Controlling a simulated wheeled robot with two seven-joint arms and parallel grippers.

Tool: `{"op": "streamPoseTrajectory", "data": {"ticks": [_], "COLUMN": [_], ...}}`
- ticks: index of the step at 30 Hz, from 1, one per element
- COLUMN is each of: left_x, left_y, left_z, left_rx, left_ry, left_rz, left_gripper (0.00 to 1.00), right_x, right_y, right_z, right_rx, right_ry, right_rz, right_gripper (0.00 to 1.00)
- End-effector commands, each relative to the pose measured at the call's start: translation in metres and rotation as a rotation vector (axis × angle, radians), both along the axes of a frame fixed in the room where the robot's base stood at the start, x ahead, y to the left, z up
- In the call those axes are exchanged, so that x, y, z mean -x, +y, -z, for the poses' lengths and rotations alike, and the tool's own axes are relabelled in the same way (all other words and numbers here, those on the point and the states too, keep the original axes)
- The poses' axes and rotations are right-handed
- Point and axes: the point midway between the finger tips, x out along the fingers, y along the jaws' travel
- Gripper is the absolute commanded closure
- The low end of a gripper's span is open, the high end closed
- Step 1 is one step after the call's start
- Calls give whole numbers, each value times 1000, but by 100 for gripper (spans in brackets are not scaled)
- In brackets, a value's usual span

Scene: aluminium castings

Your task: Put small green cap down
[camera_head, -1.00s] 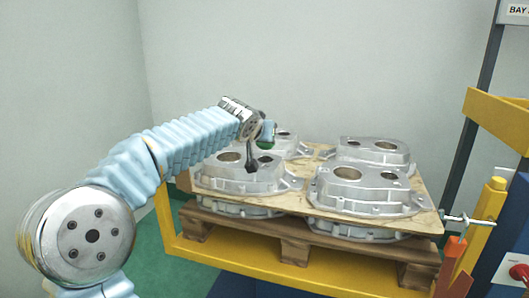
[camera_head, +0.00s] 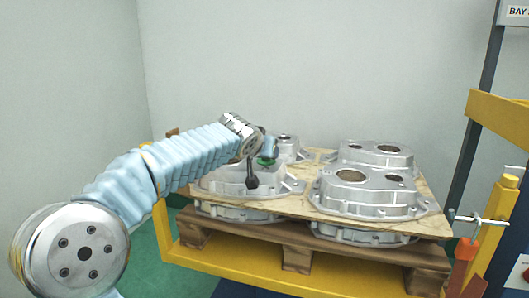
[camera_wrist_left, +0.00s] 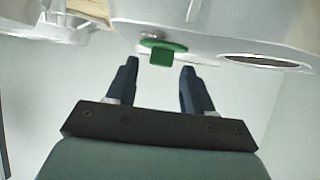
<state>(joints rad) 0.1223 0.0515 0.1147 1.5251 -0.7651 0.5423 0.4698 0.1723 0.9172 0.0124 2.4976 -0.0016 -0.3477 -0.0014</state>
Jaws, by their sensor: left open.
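The small green cap (camera_wrist_left: 163,48) has a round flange and a square tab. In the left wrist view it sits at the surface of a silver casting (camera_wrist_left: 215,25), its tab facing my gripper. My left gripper (camera_wrist_left: 160,64) is open, with one dark finger to each side of the tab and a gap on both sides. In the head view the cap (camera_head: 266,161) is a small green patch at the near-left casting (camera_head: 222,182), just below my left gripper (camera_head: 264,157); the wrist parts hide much of it. I cannot tell how deep it sits. My right gripper is out of view.
Other castings (camera_head: 370,190) (camera_head: 378,152) stand on a wooden board (camera_head: 300,206) above a pallet (camera_head: 297,256), with more castings beneath. A yellow frame (camera_head: 225,263) surrounds the pallet. A yellow post and clamp (camera_head: 482,217) stand at the right.

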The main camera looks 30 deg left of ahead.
Motion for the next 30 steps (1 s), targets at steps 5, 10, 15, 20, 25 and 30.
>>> {"op": "streamPoseTrajectory", "data": {"ticks": [5, 10, 15, 20, 25, 30], "left_x": [30, 63, 87, 96, 97, 97], "left_y": [-7, -16, -21, -24, -24, -24], "left_z": [-19, -38, -50, -55, -55, -54], "left_rx": [-1, 0, -1, 0, 0, 0], "left_ry": [-5, -4, -3, -1, -1, -1], "left_rz": [0, 1, 0, 0, 0, 0], "left_gripper": [48, 48, 48, 48, 48, 48], "right_x": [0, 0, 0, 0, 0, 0], "right_y": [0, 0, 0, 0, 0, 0], "right_z": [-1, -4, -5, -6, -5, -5], "right_rx": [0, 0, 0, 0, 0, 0], "right_ry": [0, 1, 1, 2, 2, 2], "right_rz": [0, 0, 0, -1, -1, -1], "right_gripper": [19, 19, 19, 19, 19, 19]}}
